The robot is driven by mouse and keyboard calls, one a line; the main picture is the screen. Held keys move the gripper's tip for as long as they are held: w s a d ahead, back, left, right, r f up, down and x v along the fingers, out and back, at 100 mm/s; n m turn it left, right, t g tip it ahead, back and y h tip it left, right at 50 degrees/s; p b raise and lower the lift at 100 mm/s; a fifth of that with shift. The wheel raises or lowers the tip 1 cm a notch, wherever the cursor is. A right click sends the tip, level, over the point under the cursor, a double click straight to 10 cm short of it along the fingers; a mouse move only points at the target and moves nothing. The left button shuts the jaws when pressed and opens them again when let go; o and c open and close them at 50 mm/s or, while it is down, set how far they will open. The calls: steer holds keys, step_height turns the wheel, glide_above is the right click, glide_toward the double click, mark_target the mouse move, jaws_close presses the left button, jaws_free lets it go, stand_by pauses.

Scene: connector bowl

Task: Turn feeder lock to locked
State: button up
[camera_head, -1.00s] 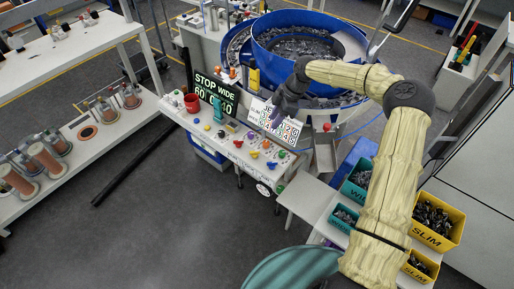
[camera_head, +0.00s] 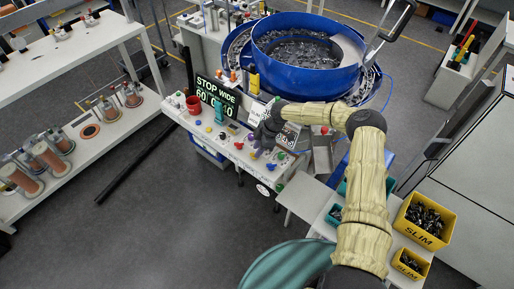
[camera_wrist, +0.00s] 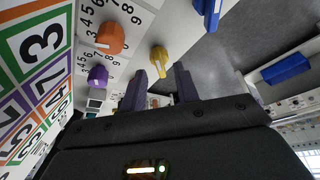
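The control panel (camera_head: 222,140) carries several coloured knobs and a lit display (camera_head: 217,95) reading STOP and WIDE. I cannot read a label that marks the feeder lock. In the wrist view an orange knob (camera_wrist: 111,38), a purple knob (camera_wrist: 98,75) and a yellow knob (camera_wrist: 159,60) stand on the white panel; a blue part (camera_wrist: 211,10) shows at the top edge. My gripper (camera_wrist: 160,84) is open, its two dark purple fingers apart with the yellow knob beyond their tips. In the head view my gripper (camera_head: 260,146) hangs over the panel's right part and hides some knobs.
The blue feeder bowl (camera_head: 262,62) stands behind the panel. Yellow bins (camera_head: 424,238) of dark parts stand at the right. A number card (camera_wrist: 32,70) fills the wrist view's left side.

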steer(key=shift+a+f, duration=0.3)
steer(key=shift+f, duration=0.3)
jaws_close()
